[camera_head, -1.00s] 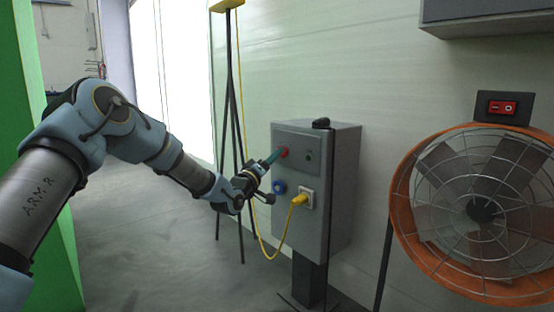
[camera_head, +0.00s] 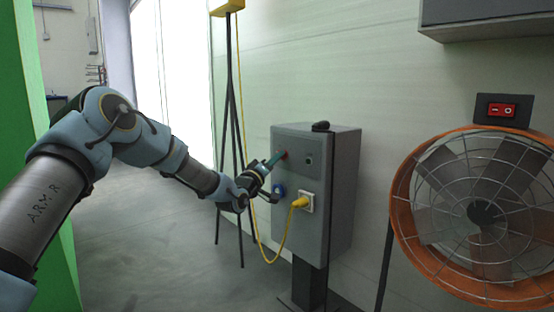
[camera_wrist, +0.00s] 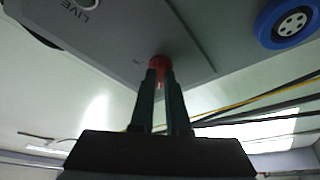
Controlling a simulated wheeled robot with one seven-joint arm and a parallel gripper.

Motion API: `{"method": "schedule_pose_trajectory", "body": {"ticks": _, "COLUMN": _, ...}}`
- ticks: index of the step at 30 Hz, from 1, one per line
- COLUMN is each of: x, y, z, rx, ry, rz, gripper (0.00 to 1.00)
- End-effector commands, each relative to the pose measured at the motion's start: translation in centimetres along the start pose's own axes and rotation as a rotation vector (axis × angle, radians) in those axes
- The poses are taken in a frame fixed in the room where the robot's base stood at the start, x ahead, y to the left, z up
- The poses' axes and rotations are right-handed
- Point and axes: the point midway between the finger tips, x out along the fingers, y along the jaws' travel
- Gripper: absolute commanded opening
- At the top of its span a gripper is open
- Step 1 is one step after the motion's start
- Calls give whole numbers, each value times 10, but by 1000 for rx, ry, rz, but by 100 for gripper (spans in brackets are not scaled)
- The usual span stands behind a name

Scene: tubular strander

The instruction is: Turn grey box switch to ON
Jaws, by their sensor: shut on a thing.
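The grey box (camera_head: 335,215) stands on a post right of centre in the head view. Its red switch (camera_head: 284,154) sits on the upper left of the front panel. It also shows in the wrist view as a red knob (camera_wrist: 158,62) between my fingertips. My gripper (camera_head: 275,160) is at the switch, its two dark green fingers shut on it. In the wrist view my gripper (camera_wrist: 160,80) hides part of the knob, and I cannot read its ON/OFF marks.
A blue socket (camera_head: 278,190) and a yellow plug (camera_head: 300,201) with hanging cable are just below the switch. A caged orange fan (camera_head: 402,215) stands to the right, with a red rocker switch (camera_head: 501,109) above it. A thin black stand (camera_head: 236,120) is behind my arm. The floor at left is open.

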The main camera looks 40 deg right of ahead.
Motion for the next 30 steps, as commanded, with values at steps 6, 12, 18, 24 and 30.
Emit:
{"method": "schedule_pose_trajectory", "body": {"ticks": 6, "x": 0, "y": 0, "z": 0, "rx": 0, "ry": 0, "rz": 0, "gripper": 0}}
{"method": "schedule_pose_trajectory", "body": {"ticks": 12, "x": 0, "y": -1, "z": 0, "rx": 4, "ry": 0, "rz": 1, "gripper": 0}}
{"method": "schedule_pose_trajectory", "body": {"ticks": 18, "x": 0, "y": -2, "z": 1, "rx": 47, "ry": 1, "rz": 19, "gripper": 0}}
{"method": "schedule_pose_trajectory", "body": {"ticks": 24, "x": -1, "y": -4, "z": 1, "rx": 158, "ry": 1, "rz": 65, "gripper": 0}}
{"method": "schedule_pose_trajectory", "body": {"ticks": 30, "x": -1, "y": -5, "z": 2, "rx": 322, "ry": 0, "rz": 133, "gripper": 0}}
